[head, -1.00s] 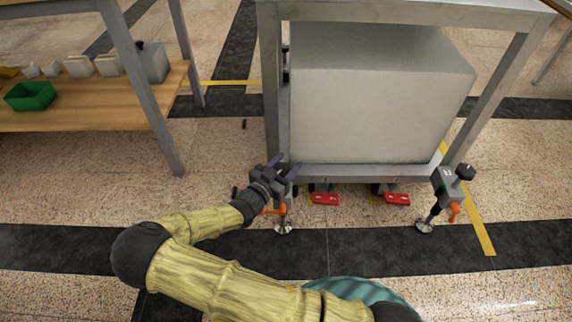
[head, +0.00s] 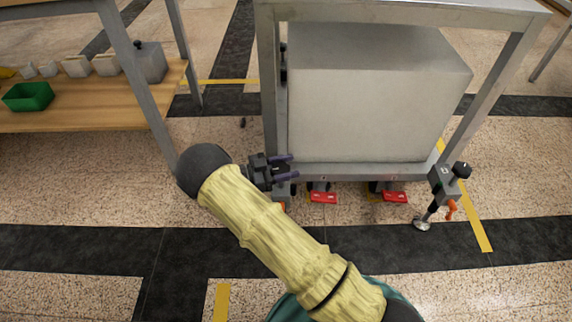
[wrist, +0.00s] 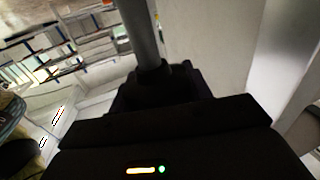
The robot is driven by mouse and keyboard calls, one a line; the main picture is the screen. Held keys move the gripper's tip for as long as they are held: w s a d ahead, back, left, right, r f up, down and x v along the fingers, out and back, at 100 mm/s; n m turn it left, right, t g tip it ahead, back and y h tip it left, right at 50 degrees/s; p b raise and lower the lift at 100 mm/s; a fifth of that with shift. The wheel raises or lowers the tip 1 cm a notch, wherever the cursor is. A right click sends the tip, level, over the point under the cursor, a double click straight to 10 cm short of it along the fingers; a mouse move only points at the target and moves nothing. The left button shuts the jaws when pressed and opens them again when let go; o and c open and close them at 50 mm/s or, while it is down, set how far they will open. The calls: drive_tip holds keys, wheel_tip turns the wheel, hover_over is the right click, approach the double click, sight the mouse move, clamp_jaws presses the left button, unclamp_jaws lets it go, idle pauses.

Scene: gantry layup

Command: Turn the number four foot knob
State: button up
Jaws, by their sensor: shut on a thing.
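My gripper (head: 285,168), with purple fingers, is at the front left foot of the grey metal stand (head: 355,170). It is shut on the foot's knob, which the fingers and wrist mostly hide. Only a little orange of that foot (head: 282,206) shows below my arm. I cannot read a foot number. In the wrist view, the dark gripper body fills the lower part, below a grey post (wrist: 138,32).
A big pale box (head: 370,100) sits in the stand. Red pedals (head: 324,197) (head: 395,197) lie low under its front edge. A wooden bench (head: 80,115) with a green bin (head: 28,97) stands at the left. The floor in front is open.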

drive_tip(key=shift+s+m+g, duration=0.15)
drive_tip(key=shift+m+g, duration=0.6)
drive_tip(key=shift+g, duration=0.4)
drive_tip(key=shift+s+m+g, duration=0.1)
drive_tip(key=shift+m+g, duration=0.65)
drive_tip(key=shift+g, duration=0.4)
drive_tip(key=o, duration=1)
drive_tip(key=shift+a, duration=0.1)
